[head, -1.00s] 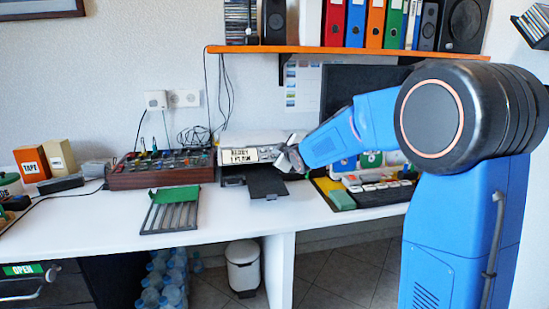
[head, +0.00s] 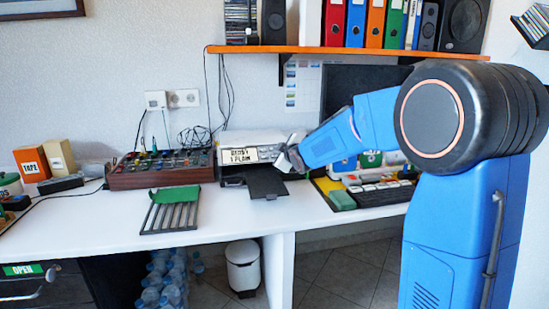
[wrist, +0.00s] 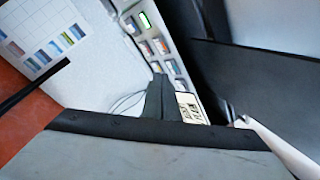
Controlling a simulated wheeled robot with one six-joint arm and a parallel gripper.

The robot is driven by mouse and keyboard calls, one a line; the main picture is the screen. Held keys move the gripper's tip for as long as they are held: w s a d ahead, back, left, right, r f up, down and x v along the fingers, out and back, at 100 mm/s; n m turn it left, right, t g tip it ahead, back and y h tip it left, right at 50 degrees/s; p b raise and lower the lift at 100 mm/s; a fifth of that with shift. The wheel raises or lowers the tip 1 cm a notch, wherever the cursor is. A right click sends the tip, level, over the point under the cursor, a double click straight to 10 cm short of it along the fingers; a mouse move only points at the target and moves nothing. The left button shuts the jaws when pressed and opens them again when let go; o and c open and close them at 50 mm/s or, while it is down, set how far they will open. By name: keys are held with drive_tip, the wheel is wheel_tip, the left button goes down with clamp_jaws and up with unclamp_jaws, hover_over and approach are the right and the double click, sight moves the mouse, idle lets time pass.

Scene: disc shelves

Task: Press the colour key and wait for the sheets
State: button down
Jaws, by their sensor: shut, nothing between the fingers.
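A grey and black printer (head: 236,141) stands on the desk against the wall. Its white label display (head: 243,156) shows two lines; the upper one looks like "BUSY". Its dark output tray (head: 266,183) sticks out in front, with no sheet visible on it. My gripper (head: 290,160) is at the printer's right front end; its fingers look closed and empty. In the wrist view the dark fingers (wrist: 162,98) point at a panel of small coloured keys (wrist: 160,47), beside a label (wrist: 190,107). I cannot tell whether they touch a key.
A slotted rack with a green top (head: 172,213) lies at the desk's front, left of the tray. A mixer-like box (head: 160,170) stands behind it. A keyed device (head: 378,190) and green block (head: 341,200) are at right.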

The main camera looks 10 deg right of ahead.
drive_tip(key=shift+f, duration=0.1)
idle(0.4)
drive_tip(key=shift+w+f, duration=0.2)
drive_tip(key=shift+f, duration=0.05)
drive_tip(key=shift+w+f, duration=0.2)
drive_tip(key=shift+f, duration=0.15)
idle(0.9)
drive_tip(key=shift+s+r, duration=0.1)
idle(0.3)
drive_tip(key=shift+s+r, duration=0.3)
drive_tip(key=shift+r, duration=0.3)
